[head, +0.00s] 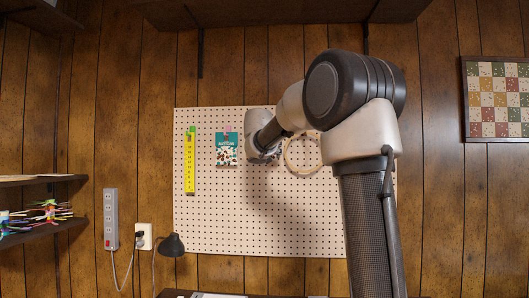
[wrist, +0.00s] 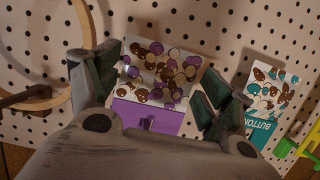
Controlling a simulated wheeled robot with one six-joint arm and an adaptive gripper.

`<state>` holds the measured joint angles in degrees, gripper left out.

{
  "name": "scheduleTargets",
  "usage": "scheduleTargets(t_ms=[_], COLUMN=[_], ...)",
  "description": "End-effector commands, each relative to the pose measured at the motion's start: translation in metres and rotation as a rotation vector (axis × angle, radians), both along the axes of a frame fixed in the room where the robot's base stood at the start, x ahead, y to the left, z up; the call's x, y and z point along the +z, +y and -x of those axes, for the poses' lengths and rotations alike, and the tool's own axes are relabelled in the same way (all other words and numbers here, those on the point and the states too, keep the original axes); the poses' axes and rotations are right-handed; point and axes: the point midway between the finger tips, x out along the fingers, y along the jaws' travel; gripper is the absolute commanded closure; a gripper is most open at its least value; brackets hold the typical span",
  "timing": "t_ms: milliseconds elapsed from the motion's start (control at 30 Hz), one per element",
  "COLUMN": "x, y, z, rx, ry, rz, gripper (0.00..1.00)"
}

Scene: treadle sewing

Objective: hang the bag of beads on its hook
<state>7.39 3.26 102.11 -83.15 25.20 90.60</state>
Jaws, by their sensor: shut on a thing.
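The bag of beads (wrist: 160,75), clear with purple and brown beads and a purple header (wrist: 150,115), sits between the two dark fingers of my gripper (wrist: 155,88) in the wrist view. The gripper is shut on it, gripping its sides. The bag is in front of the white pegboard (head: 270,215); its header points down in the wrist picture. A small dark mark shows on the header; I cannot tell whether it is the hole or a hook. I cannot make out the bag's hook clearly.
A teal button packet (head: 227,149) hangs left of my wrist, with a yellow ruler-like tool (head: 190,160) farther left. A wooden hoop (head: 303,153) hangs close on the right. The lower pegboard is clear. A dark lamp (head: 172,245) stands below.

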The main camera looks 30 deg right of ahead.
Motion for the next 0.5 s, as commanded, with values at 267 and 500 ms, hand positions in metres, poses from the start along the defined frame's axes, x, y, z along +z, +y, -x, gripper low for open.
scheduleTargets(t_ms=[267,500], x=[-0.0007,-0.0048], y=[0.0,0.0], z=[0.0002,0.0001], rx=[0.0,0.0], ry=[0.0,-0.001], rz=[0.0,0.001], gripper=[0.44,0.44])
